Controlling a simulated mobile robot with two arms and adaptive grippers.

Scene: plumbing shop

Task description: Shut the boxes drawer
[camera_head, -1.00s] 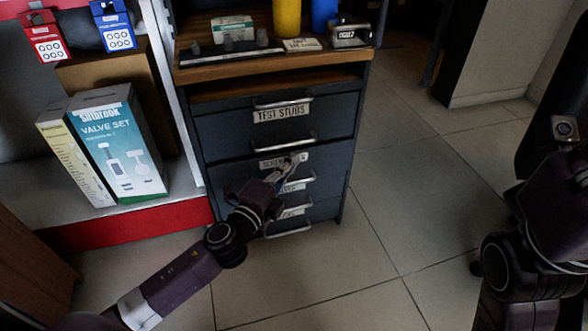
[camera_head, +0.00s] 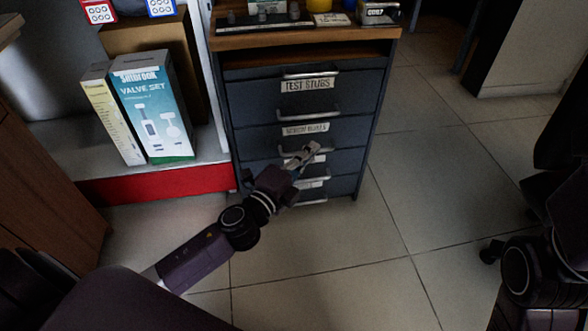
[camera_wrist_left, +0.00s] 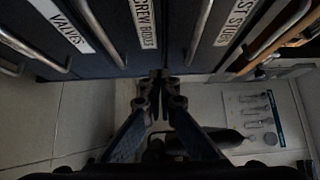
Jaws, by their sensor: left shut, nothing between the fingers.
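The drawer labelled as screw boxes (camera_head: 305,129) is in the dark grey cabinet, just below the test stubs drawer (camera_head: 308,85). Its front looks about level with its neighbours; I cannot tell whether a small gap is left. In the left wrist view its front (camera_wrist_left: 145,35) faces me, between the valves and test stubs fronts. My left gripper (camera_head: 312,150) is shut and empty, with its tips at or close to the lower part of this front. In the left wrist view the closed fingertips (camera_wrist_left: 160,78) are by the front's edge; contact is unclear. My right gripper is out of view.
Lower drawers with bar handles (camera_head: 310,202) lie below, partly behind my left arm. Left of the cabinet, a valve set box (camera_head: 153,110) stands on a red-edged shelf (camera_head: 160,184).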

